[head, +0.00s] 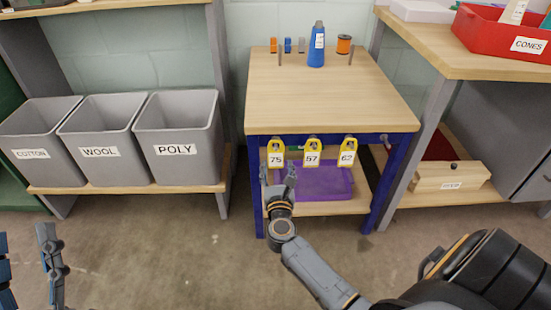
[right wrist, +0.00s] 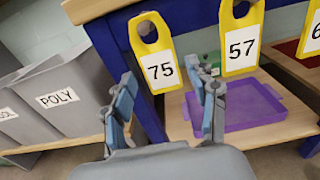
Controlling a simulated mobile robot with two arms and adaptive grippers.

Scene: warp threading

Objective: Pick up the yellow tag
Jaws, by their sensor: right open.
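Three yellow tags with white number labels hang in a row from the front edge of the small blue-legged table: tag 75 (head: 275,153), tag 57 (head: 312,153) and a right-hand tag (head: 348,152) whose second digit is hard to read. My right gripper (head: 278,170) is open and empty, just below and in front of tag 75. In the right wrist view its fingers (right wrist: 168,95) stand apart, with tag 75 (right wrist: 158,65) above and between them and tag 57 (right wrist: 240,45) to the right. Part of my left gripper (head: 48,260) shows at the bottom left, cut off.
The wooden tabletop (head: 325,105) holds a blue bottle (head: 317,50) and small spools at the back. A purple tray (head: 325,182) lies on the shelf below the tags. Grey bins (head: 178,125) stand left. A red CONES box (head: 490,35) sits on the right bench.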

